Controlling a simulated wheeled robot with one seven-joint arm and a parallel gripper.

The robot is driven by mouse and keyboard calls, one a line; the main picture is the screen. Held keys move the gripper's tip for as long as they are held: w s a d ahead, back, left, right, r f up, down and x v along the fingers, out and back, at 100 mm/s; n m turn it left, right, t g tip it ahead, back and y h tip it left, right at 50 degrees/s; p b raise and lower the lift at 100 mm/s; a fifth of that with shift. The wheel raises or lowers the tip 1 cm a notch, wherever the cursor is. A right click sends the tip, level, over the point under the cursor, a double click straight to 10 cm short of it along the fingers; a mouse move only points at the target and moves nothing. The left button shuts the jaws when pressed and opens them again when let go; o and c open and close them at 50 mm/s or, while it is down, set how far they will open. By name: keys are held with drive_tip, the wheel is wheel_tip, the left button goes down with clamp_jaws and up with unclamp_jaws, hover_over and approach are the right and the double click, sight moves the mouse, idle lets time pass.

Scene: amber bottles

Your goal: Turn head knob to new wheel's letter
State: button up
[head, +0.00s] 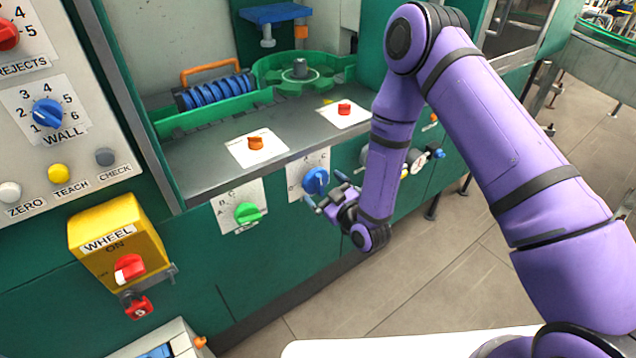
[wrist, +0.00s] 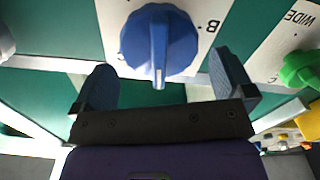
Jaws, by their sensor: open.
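A blue knob (head: 315,180) sits on a white lettered plate on the green front panel. In the wrist view the blue knob (wrist: 158,42) is large, with its pointer ridge toward the bottom of the picture and a letter B beside it. I cannot read a name for this knob. My gripper (head: 323,190) is open in front of it. In the wrist view its two fingers stand to either side of the knob's lower part, apart from its sides. The green wheel (head: 270,75) lies on the machine bed; I can make out no letter on it.
A green knob (head: 247,213) on its own plate is left of the blue one; WIDE shows by it in the wrist view. A yellow WHEEL switch box (head: 118,240) juts out lower left.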

drive_tip(key=v, duration=0.6)
drive_tip(key=shift+s+d, duration=0.3)
drive_tip(key=w+d+r+g+h, duration=0.3)
drive_tip(key=w+r, duration=0.4)
drive_tip(key=r, duration=0.7)
drive_tip(key=s+d+r+m+g+h, duration=0.1)
drive_tip(key=s+d+r+m+h, duration=0.25)
drive_tip(key=d+r, duration=0.8)
drive_tip(key=s+d+r+m+g+h, duration=0.3)
drive_tip(key=s+d+r+m, duration=0.15)
drive_tip(key=s+r, duration=0.55)
drive_tip(key=s+d+r+m+g, duration=0.1)
drive_tip(key=s+d+r, duration=0.1)
drive_tip(key=s, duration=0.7)
drive_tip(key=s+d+r+m+g, duration=0.1)
drive_tip(key=s+d+r, duration=0.1)
drive_tip(key=s, duration=0.7)
drive_tip(key=shift+s+r+m+g, duration=0.3)
drive_tip(key=shift+s+r+g, duration=0.1)
drive_tip(key=shift+r, duration=0.2)
